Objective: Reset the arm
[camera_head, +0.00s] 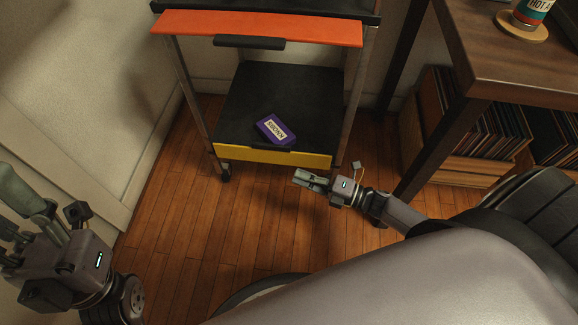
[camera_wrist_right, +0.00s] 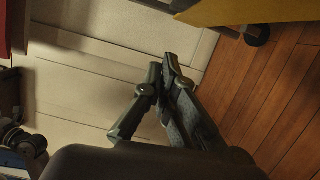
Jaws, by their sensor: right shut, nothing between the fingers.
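My right arm reaches in from the right in the head view. Its gripper (camera_head: 298,178) is shut and empty, above the wooden floor just in front of the cart's yellow lower front. In the right wrist view the two fingertips (camera_wrist_right: 167,66) meet, with nothing between them. My left gripper (camera_head: 18,205) is at the lower left of the head view, its fingers partly cut off by the picture edge. I cannot tell whether it is open or shut.
A wheeled cart has an orange upper front (camera_head: 260,27) and a yellow lower front (camera_head: 290,157). A purple labelled box (camera_head: 268,137) lies on its black lower shelf (camera_head: 300,90). A wooden table (camera_head: 500,65) stands at right, records (camera_head: 450,120) below. Floor at left is clear.

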